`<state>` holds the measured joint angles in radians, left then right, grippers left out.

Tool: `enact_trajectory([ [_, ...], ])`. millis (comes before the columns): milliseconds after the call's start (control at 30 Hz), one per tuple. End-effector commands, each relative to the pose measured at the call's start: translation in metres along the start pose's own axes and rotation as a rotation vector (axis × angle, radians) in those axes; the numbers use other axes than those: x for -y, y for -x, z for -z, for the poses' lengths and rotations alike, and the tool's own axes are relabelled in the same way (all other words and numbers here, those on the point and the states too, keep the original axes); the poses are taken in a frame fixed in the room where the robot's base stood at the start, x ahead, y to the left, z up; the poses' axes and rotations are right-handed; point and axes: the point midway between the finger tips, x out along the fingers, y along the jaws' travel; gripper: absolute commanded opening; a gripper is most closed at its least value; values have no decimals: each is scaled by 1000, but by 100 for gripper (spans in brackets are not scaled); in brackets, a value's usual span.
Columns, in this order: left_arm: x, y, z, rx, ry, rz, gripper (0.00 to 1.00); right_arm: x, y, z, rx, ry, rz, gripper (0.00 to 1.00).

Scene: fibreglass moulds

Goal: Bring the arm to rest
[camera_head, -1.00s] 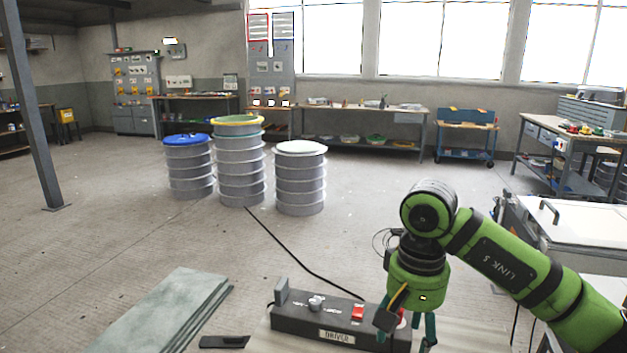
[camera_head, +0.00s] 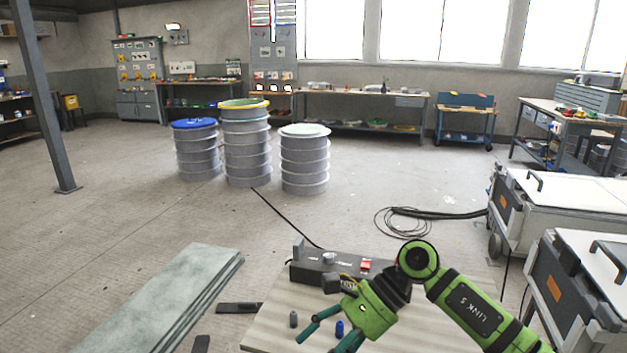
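My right arm (camera_head: 470,305) is green and comes in from the lower right, bent at the elbow. Its gripper (camera_head: 320,343) points down and left above the front table (camera_head: 265,335). The two dark teal fingers are spread apart with nothing seen between them, and one tip is close to the lower picture edge. The black driver box (camera_head: 318,270) with a red switch (camera_head: 366,265) stands behind the gripper, partly hidden by it. My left gripper is not in view.
A small grey piece (camera_head: 293,319) and a blue one (camera_head: 340,328) are near the fingers. Greenish sheets (camera_head: 165,295) lie left. White-topped carts (camera_head: 565,205) stand right, beside a coiled cable (camera_head: 400,222). Ribbed drums (camera_head: 305,165) stand behind on open floor.

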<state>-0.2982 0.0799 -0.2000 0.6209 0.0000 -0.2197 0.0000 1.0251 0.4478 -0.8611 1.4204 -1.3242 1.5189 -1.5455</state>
Motion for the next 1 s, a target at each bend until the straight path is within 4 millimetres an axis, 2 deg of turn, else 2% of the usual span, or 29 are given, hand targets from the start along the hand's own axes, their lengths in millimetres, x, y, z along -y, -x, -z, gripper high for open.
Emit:
enact_trajectory([
  [33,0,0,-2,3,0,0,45,8,-16,2,124,-153,83,63],
  [100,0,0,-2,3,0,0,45,25,-29,9,320,-419,220,63],
  [167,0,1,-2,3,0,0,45,38,-36,28,506,-696,339,63],
  [200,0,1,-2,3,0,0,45,43,-39,48,633,-895,417,63],
  [267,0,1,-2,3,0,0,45,42,-43,89,821,-1205,526,63],
  [300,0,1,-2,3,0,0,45,35,-47,120,937,-1403,593,63],
  [367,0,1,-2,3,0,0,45,19,-53,161,1082,-1650,674,63],
  [400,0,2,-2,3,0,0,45,4,-59,187,1164,-1795,721,63],
  [467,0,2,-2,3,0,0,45,-23,-70,222,1277,-1995,789,63],
  [500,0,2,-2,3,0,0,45,-43,-79,244,1347,-2119,833,63],
  [567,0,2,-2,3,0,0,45,-77,-93,272,1444,-2293,897,63],
  [633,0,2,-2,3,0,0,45,-119,-112,300,1546,-2478,976,63],
  [667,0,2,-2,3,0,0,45,-138,-120,310,-1558,2504,-990,63],
  [700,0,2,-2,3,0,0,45,-164,-132,322,-1493,2408,-960,63],
  [767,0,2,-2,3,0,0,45,-204,-149,336,-1401,2266,-920,63],
  [800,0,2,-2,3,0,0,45,-232,-161,344,-1343,2174,-896,63],
  [867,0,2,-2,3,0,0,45,-274,-180,351,-1256,2038,-865,63],
  [900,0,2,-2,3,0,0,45,-302,-192,353,-1202,1949,-846,63],
  [967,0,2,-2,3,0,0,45,-344,-211,354,-1121,1817,-821,63],
  [1000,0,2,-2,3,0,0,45,-373,-224,352,-1070,1729,-805,63],
])
